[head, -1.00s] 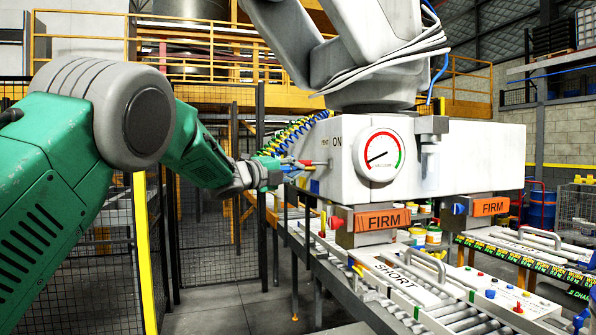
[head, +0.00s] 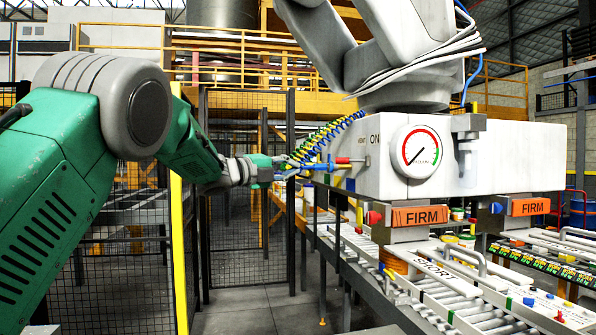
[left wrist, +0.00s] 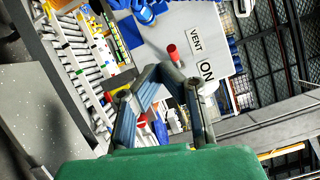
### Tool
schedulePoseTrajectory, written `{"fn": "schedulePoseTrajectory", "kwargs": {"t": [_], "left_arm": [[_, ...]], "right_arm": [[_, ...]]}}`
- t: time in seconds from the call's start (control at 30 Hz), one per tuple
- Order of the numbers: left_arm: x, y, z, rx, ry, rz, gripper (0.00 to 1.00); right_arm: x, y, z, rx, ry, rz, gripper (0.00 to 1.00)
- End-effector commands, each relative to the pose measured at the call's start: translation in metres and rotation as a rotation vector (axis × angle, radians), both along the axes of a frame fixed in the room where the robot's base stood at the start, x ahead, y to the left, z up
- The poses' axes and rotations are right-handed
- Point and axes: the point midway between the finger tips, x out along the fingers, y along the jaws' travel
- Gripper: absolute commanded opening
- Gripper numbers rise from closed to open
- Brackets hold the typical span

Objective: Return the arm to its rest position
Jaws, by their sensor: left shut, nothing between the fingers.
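My left arm comes in from the left in the head view, stretched toward a white box-shaped machine head (head: 490,160). My left gripper (head: 290,170) is at the box's left end, near a red-tipped valve fitting (head: 343,160). The fingers look shut and hold nothing. In the left wrist view my gripper (left wrist: 160,75) has its fingertips close together just below a red knob (left wrist: 172,53), beside the VENT and ON labels. I cannot tell whether they touch the fitting. My right gripper is not in view.
A round gauge (head: 418,146) is on the box, its needle toward the lower left. Orange FIRM pads (head: 420,215) hang over roller conveyors (head: 450,305). Mesh fencing (head: 245,240) and a yellow post (head: 179,250) stand near my arm. Open floor (head: 250,310) shows below my gripper.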

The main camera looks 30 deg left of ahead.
Motion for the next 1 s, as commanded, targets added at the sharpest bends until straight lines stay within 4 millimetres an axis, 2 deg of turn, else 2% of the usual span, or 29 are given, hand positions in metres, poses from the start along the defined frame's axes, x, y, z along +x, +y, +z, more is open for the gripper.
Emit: {"fn": "schedulePoseTrajectory", "kwargs": {"t": [0.37, 0.47, 0.57, 0.67, 0.7, 0.77, 0.8, 0.87, 1.0], "left_arm": [[-0.001, -0.002, 0.0, -0.002, 0.001, 0.0, 0.0], [0.002, -0.005, -0.019, -0.035, 0.03, 0.005, 0.0], [0.007, -0.011, -0.067, -0.121, 0.104, 0.022, 0.0], [0.009, -0.02, -0.138, -0.256, 0.218, 0.06, 0.0], [0.007, -0.024, -0.17, -0.314, 0.268, 0.079, 0.0], [0.002, -0.03, -0.216, -0.4, 0.344, 0.113, 0.0], [-0.003, -0.035, -0.245, -0.455, 0.395, 0.139, 0.0], [-0.014, -0.042, -0.29, -0.534, 0.47, 0.18, 0.0], [-0.049, -0.058, -0.391, -0.703, 0.645, 0.294, 0.0]], "right_arm": [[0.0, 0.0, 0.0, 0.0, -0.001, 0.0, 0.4], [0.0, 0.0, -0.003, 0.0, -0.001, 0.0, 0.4], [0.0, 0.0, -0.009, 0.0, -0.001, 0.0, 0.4], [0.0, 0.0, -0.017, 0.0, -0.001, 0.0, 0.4], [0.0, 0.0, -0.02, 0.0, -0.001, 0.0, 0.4], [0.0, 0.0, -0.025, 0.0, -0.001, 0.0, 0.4], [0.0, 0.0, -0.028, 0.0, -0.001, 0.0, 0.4], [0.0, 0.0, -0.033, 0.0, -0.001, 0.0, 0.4], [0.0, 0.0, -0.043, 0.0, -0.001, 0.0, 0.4]]}}
